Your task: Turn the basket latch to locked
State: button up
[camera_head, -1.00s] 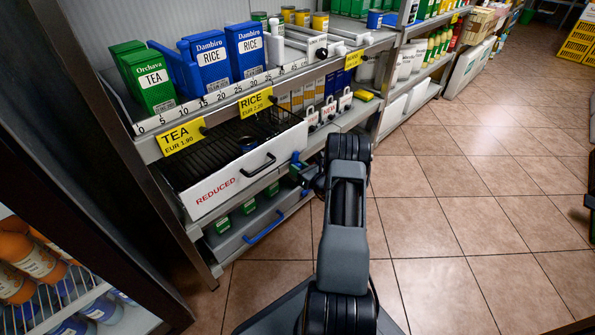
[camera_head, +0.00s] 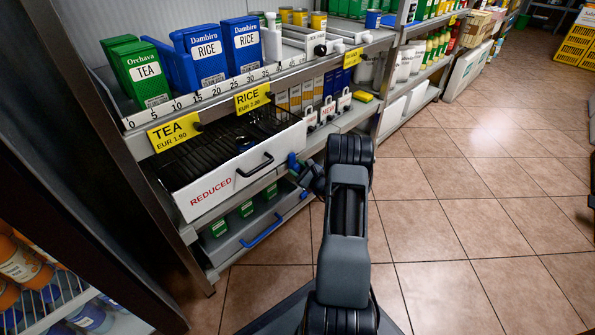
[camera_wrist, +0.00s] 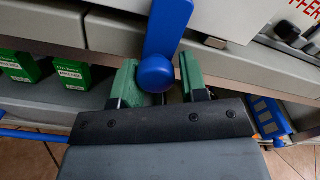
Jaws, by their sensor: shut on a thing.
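The basket latch is a blue lever (camera_wrist: 168,30) ending in a round blue knob (camera_wrist: 155,74), at the front right corner of the white REDUCED basket (camera_head: 225,182). In the wrist view the lever runs down from the basket edge, leaning slightly, to the knob. My gripper (camera_wrist: 157,80) has its green fingers on both sides of the knob, shut on it. In the head view the latch shows as a small blue piece (camera_head: 292,160), partly hidden by my gripper (camera_head: 302,168). No lock marking is readable.
A black basket handle (camera_head: 256,165) is left of the latch. A lower drawer with a blue handle (camera_head: 262,230) and green boxes (camera_head: 246,209) is below. Small white-handled containers (camera_head: 327,110) stand to the right. The tiled floor (camera_head: 460,210) is clear.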

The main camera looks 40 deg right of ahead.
jog(key=shift+w+a+r, duration=0.1)
jog(key=shift+a+r, duration=0.1)
jog(key=shift+a, duration=0.15)
jog(key=o, duration=0.8)
jog(key=shift+a, duration=0.1)
jog(key=shift+d, duration=0.25)
jog(key=shift+s, duration=0.2)
jog(key=shift+s+d, duration=0.15)
jog(key=shift+s, duration=0.2)
jog(key=s+d+p, duration=0.2)
jog(key=s+p, duration=0.2)
jog(key=s, duration=0.8)
jog(key=shift+s+p, duration=0.3)
jog(key=shift+s, duration=0.05)
